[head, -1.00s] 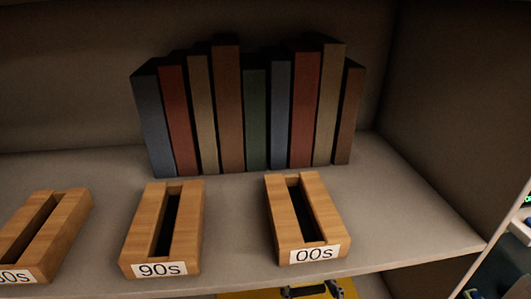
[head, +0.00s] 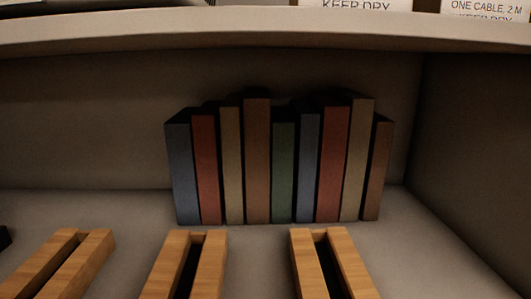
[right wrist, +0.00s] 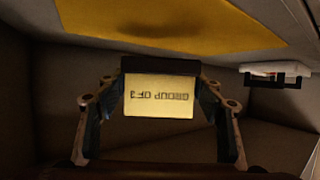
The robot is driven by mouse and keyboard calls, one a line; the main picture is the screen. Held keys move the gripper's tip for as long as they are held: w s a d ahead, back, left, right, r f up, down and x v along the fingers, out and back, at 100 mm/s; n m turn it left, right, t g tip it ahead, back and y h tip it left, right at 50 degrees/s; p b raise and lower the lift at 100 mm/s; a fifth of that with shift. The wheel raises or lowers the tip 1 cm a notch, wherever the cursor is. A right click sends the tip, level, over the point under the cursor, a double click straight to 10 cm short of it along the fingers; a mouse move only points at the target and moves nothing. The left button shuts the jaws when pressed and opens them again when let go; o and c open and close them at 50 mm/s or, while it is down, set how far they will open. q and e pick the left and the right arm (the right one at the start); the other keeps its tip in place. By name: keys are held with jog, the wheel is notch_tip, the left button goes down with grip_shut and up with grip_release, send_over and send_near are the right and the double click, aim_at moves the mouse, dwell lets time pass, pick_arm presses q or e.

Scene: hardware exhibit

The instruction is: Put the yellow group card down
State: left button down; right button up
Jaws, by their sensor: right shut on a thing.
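In the right wrist view the yellow group card (right wrist: 160,97) reads "GROUP OF 3" upside down. A dark bar runs along its upper edge. My right gripper (right wrist: 160,88) is shut on the card, with a finger on each side. A broad yellow surface (right wrist: 175,22) shows beyond it at the top of that view; whether the card touches anything there I cannot tell. Neither gripper shows in the head view, and my left gripper is in no view.
Slotted wooden holders (head: 190,268) stand on a grey shelf (head: 420,255) in front of a row of books (head: 283,170). Another shelf edge (head: 240,30) crosses above. In the right wrist view a white object with a dark clip (right wrist: 275,73) lies at the right.

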notch_tip(320, 180, up, 11)
jog(key=s+n+g+y+b, duration=0.1)
jog(key=n+g+y, duration=0.2)
jog(key=n, duration=0.1)
jog(key=shift+d+y, duration=0.2)
jog(key=shift+y, duration=0.2)
jog(key=shift+f+g, duration=0.1)
jog(key=shift+g, duration=0.2)
